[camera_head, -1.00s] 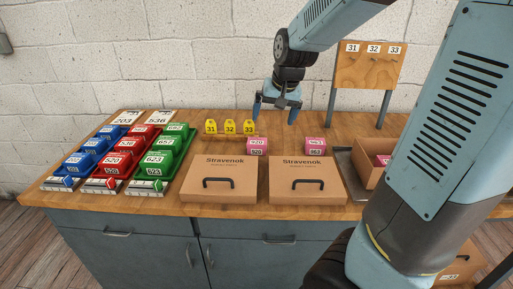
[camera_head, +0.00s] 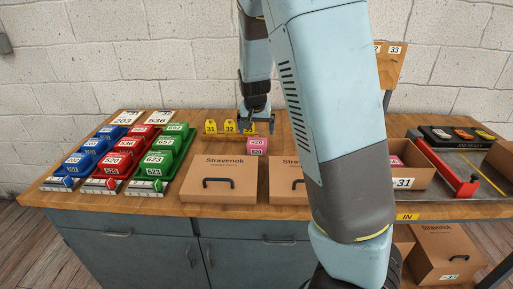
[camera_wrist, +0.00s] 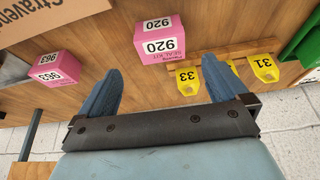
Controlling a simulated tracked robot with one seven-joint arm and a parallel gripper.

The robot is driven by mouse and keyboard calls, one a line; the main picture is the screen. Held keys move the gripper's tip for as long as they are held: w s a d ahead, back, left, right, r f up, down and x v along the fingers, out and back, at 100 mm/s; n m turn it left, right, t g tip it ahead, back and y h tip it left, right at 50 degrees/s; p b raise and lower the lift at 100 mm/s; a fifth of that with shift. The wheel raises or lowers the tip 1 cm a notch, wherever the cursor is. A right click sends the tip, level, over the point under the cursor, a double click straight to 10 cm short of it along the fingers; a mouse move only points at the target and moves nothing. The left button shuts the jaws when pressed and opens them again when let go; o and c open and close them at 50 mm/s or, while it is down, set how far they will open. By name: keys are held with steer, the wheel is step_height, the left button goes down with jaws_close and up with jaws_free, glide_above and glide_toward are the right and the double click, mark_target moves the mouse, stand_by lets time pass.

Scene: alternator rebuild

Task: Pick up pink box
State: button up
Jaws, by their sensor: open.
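A pink box labelled 920 (camera_head: 257,147) stands on the wooden bench behind the cartons. In the wrist view this box (camera_wrist: 160,46) lies just beyond the gap between my fingers. My gripper (camera_head: 257,125) is open and empty, behind and above the box in the head view; in the wrist view its blue fingers (camera_wrist: 161,66) are spread apart. A second pink box, labelled 963 (camera_wrist: 55,69), is left of the fingers in the wrist view; my arm hides it in the head view.
Yellow tags (camera_head: 211,127) stand beside the 920 box, close to my right finger in the wrist view. Stravenok cartons (camera_head: 218,180) lie in front. Blue, red and green bins (camera_head: 157,163) stand left. The open carton (camera_head: 409,180) and a red-handled fixture (camera_head: 463,187) are right.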

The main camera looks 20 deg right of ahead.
mark_target(257, 141)
steer(key=shift+x, duration=5.35)
steer(key=shift+w, duration=0.15)
steer(key=shift+c, duration=0.2)
steer(key=c, duration=0.8)
steer(key=shift+r, duration=0.2)
